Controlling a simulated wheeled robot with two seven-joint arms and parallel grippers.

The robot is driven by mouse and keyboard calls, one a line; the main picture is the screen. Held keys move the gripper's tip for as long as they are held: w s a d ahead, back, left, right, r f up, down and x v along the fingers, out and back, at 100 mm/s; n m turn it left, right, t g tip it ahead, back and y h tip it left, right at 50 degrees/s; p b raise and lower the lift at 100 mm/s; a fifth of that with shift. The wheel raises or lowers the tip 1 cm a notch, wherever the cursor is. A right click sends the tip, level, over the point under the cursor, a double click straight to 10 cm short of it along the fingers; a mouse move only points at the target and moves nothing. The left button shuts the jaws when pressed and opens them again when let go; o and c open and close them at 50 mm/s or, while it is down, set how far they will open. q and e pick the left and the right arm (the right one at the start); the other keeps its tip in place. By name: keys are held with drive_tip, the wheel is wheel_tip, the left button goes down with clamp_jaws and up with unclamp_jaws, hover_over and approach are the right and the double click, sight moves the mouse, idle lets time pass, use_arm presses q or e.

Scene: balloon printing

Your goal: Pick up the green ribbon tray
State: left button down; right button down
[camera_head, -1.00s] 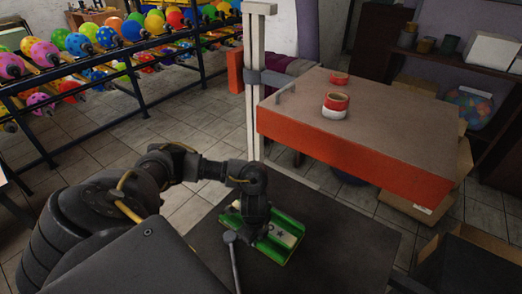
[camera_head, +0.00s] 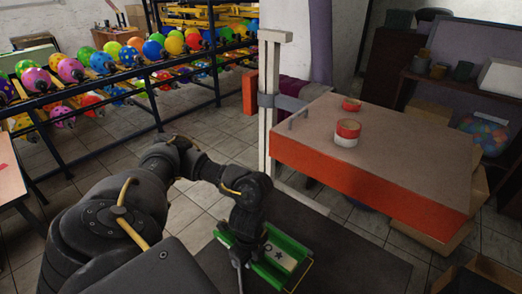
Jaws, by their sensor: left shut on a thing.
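The green ribbon tray (camera_head: 298,250) is at the bottom centre, over a dark grey surface (camera_head: 375,270). A pale piece with a dark star (camera_head: 281,256) shows inside it. My left gripper (camera_head: 246,262) is at the tray's left side, shut on it. My left wrist hides the tray's left end and most of the fingers. I cannot tell whether the tray is clear of the surface. My right gripper is not in view.
Balloon racks (camera_head: 120,75) fill the back left. Open tiled floor lies between.

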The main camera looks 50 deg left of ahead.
use_arm(q)
drive_tip(key=s+r+p, duration=0.2)
drive_tip(key=s+r, duration=0.1)
drive_tip(key=s, duration=0.5)
drive_tip(key=shift+s+a+r, duration=0.3)
drive_tip(key=shift+s+r, duration=0.05)
